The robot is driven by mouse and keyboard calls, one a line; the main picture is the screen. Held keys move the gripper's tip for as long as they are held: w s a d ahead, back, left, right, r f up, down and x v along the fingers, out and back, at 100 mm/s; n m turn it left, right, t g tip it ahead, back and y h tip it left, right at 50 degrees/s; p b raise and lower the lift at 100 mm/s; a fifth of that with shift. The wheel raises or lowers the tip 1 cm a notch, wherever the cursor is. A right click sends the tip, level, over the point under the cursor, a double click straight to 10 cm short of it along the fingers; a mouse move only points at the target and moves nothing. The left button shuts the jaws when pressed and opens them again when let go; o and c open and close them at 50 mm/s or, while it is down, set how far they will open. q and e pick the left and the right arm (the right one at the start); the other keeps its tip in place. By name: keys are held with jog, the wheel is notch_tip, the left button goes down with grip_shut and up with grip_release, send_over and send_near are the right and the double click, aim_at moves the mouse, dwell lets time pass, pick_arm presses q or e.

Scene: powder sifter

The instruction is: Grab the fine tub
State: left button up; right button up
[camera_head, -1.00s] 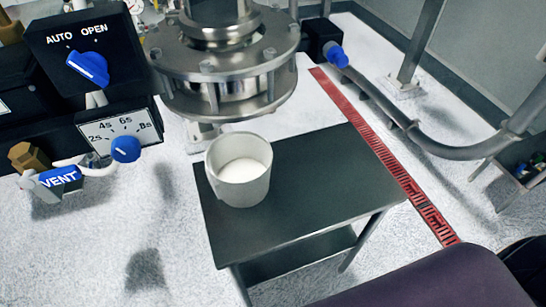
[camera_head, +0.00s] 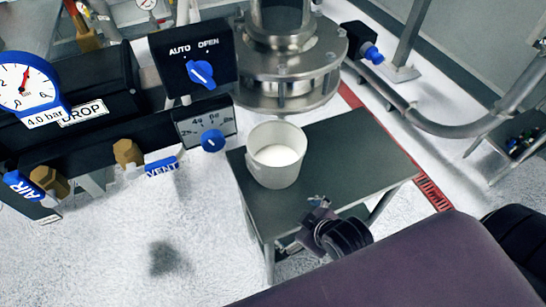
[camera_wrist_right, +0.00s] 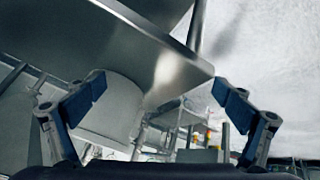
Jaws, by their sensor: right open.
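The fine tub (camera_head: 275,156) is a white, round, open-topped tub with white powder inside. In the right wrist view the tub (camera_wrist_right: 112,108) shows left of centre, beyond the left finger, with the picture turned over. My right gripper (camera_head: 318,203) is at the table's near edge, in front of and to the right of the tub, apart from it. My left gripper is not in view.
The steel table (camera_head: 365,150) has bare room right of the tub. A black control panel (camera_head: 195,55) with blue knobs and a vent valve (camera_head: 162,167) stand left. A red floor strip (camera_head: 433,193) runs right.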

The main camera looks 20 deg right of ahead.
jog(key=w+a+r+n+t+y, duration=0.2)
jog(key=w+r+n+t+y, duration=0.2)
jog(key=w+r+n+t, duration=0.85)
jog(key=n+g+b, duration=0.2)
jog(key=b, duration=0.6)
send_near(259, 175)
jog(key=shift+x, duration=0.85)
jog(key=shift+w+a+f, duration=0.1)
jog(key=shift+w+f, duration=0.05)
jog(key=shift+w, duration=0.05)
jog(key=shift+w+a, duration=0.15)
jog(key=shift+w, duration=0.3)
jog(key=b+x, duration=0.2)
jog(key=x, duration=0.4)
jog(key=shift+w, duration=0.15)
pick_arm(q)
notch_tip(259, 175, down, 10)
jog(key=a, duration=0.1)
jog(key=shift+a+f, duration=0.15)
